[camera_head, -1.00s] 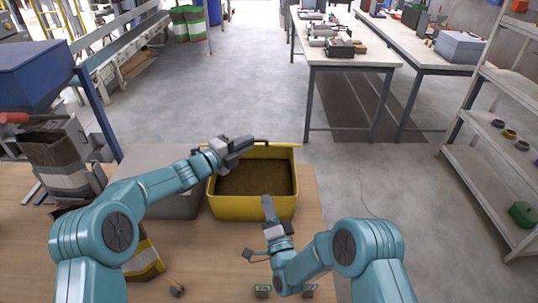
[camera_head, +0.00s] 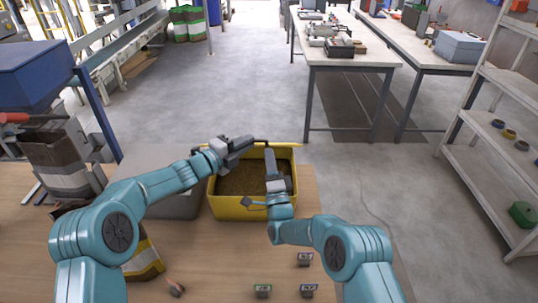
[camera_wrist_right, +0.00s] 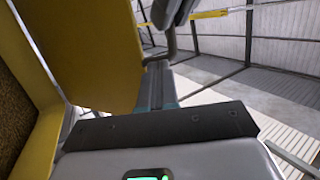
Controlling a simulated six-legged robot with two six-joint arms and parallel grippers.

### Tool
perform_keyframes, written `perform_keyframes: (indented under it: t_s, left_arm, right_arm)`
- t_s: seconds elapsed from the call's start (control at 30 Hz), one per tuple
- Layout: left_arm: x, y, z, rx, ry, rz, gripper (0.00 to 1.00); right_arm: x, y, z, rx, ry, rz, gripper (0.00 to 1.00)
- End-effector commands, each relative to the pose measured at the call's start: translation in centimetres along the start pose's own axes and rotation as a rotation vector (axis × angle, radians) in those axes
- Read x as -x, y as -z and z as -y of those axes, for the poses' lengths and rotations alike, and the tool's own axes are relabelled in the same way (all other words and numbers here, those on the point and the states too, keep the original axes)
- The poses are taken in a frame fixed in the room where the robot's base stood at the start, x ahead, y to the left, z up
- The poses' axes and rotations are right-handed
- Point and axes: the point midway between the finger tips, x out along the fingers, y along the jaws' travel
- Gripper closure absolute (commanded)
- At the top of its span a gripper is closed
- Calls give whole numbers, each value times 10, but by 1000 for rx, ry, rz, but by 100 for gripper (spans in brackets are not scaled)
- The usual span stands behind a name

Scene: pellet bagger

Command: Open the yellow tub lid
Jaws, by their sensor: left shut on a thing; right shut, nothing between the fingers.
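The yellow tub (camera_head: 240,212) stands on the wooden table, open at the top with brown granular material (camera_head: 240,182) inside. Its yellow lid (camera_head: 284,151) is raised at the far side and shows nearly edge-on; in the right wrist view the lid (camera_wrist_right: 85,50) is a tall yellow panel. My left gripper (camera_head: 238,146) is shut on the dark lid handle (camera_head: 262,143) at the lid's top edge. My right gripper (camera_head: 272,158) is shut and empty, over the tub opening near the lid. I cannot tell whether it touches the lid.
Small labelled blocks (camera_head: 308,290) lie on the table at the front. A brown sack (camera_head: 65,160) is at the left. Workbenches (camera_head: 350,58) and a shelf rack (camera_head: 490,160) stand beyond, with clear floor between.

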Motion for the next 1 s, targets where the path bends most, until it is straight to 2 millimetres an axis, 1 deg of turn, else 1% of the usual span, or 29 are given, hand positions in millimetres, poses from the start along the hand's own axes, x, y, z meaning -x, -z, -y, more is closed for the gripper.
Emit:
perform_keyframes:
  t_s: [0.1, 0.2, 0.5, 0.57, 0.73, 0.97, 1.0]
  left_arm:
    - [0, -1, -1, 3, -2, 3, 100]
    - [0, -1, -1, 3, -2, 3, 100]
    - [0, -1, -1, 3, -2, 2, 100]
    - [0, -1, -1, 3, -2, 2, 100]
    - [0, 0, -3, 4, -4, 0, 100]
    - [0, 2, -7, 5, -11, -4, 100]
    - [0, 2, -7, 5, -11, -5, 75]
  right_arm:
    - [-9, 0, 0, 0, 1, 0, 100]
    - [-12, 0, 0, -1, -1, 0, 100]
    - [-13, 0, 0, 0, -2, 0, 100]
    - [-16, 1, 2, -1, -7, 0, 100]
    - [-31, 4, 10, -11, -57, -2, 100]
    - [-33, 6, 12, -10, -53, -5, 100]
    - [-33, 6, 12, -10, -52, -5, 100]
